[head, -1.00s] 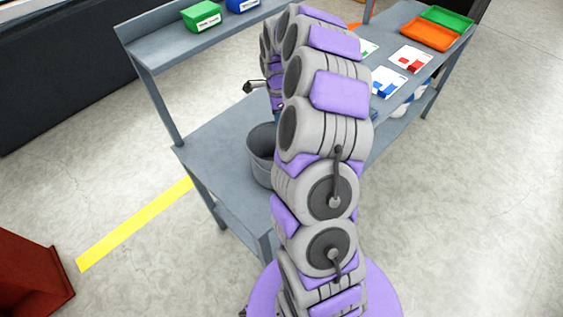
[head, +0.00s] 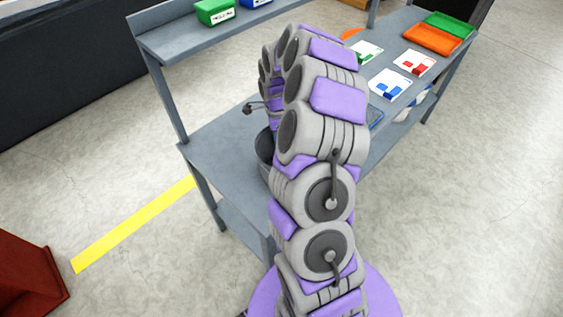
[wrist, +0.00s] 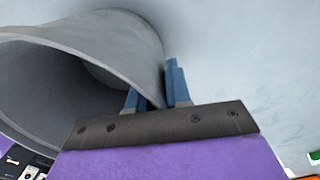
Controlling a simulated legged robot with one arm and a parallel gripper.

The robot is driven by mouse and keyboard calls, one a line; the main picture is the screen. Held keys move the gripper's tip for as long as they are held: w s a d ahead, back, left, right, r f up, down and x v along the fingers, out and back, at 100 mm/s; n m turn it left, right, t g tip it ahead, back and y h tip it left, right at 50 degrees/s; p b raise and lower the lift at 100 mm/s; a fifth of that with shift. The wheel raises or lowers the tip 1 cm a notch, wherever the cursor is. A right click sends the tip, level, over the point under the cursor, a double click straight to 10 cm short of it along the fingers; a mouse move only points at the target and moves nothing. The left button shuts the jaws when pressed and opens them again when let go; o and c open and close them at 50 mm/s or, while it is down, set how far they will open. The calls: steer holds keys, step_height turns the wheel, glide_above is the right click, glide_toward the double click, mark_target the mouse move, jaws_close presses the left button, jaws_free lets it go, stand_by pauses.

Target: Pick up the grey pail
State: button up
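The grey pail (head: 264,148) stands on the grey table beside my arm, which hides its right part in the head view. In the wrist view the pail (wrist: 110,45) fills the upper left, with its mouth and dark inside facing the lower left. My gripper (wrist: 157,88) has two blue fingers at the pail's rim. One finger is on the inner side of the wall and the other just outside it. A small gap shows between them, so the gripper looks open around the wall. In the head view the gripper is hidden behind my arm.
The grey table (head: 215,140) has a raised shelf (head: 185,38) with a green bin (head: 214,11) and a blue bin. Farther along are cards with coloured blocks (head: 390,88) and an orange tray (head: 432,38). A dark red object (head: 25,280) stands at lower left.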

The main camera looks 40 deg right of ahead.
steer(key=shift+c, duration=1.4)
steer(key=shift+s+d+f, duration=0.1)
steer(key=shift+d+f, duration=0.05)
steer(key=shift+d, duration=0.8)
jaws_close()
steer(key=shift+a, duration=0.5)
steer(key=shift+d, duration=0.1)
